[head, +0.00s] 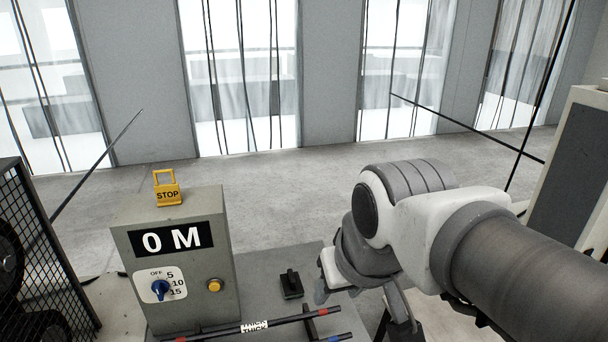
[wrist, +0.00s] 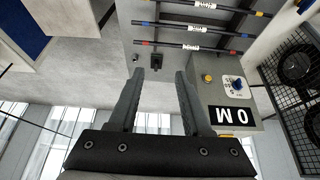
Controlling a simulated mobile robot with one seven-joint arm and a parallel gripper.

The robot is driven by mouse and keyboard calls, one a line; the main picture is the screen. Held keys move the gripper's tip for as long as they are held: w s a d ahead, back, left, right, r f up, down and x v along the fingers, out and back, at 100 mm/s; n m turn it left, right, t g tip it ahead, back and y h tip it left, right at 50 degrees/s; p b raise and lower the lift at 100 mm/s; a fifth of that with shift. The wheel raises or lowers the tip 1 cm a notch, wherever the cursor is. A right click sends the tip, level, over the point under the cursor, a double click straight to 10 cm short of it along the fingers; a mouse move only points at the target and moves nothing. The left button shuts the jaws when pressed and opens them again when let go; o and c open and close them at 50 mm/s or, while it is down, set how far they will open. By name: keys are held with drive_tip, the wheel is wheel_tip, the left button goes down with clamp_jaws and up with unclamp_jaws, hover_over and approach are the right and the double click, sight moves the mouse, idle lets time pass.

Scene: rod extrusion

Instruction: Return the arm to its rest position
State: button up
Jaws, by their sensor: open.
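My arm reaches in from the right in the head view, its wrist bent down over the bench. My gripper (wrist: 159,74) is open in the wrist view, with its two dark fingers apart and nothing between them. In the head view it is partly hidden under the wrist. The grey control box (head: 180,262) stands to the left of my gripper, apart from it. It has a "0 M" display (head: 171,239), a blue dial (head: 160,288) and a yellow button (head: 215,285). A yellow STOP lock (head: 167,190) sits on top.
Dark rods with coloured ends (wrist: 193,47) and white labels lie on supports on the bench (wrist: 135,30). A small black block (head: 291,284) is on the bench. A mesh guard (head: 50,245) stands at left, a white-and-grey cabinet (head: 568,170) at right. The floor behind is clear.

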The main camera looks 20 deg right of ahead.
drive_tip(key=shift+s+f, duration=0.25)
drive_tip(key=shift+s, duration=0.25)
drive_tip(key=shift+s+f, duration=0.25)
drive_tip(key=shift+s, duration=0.25)
idle(0.7)
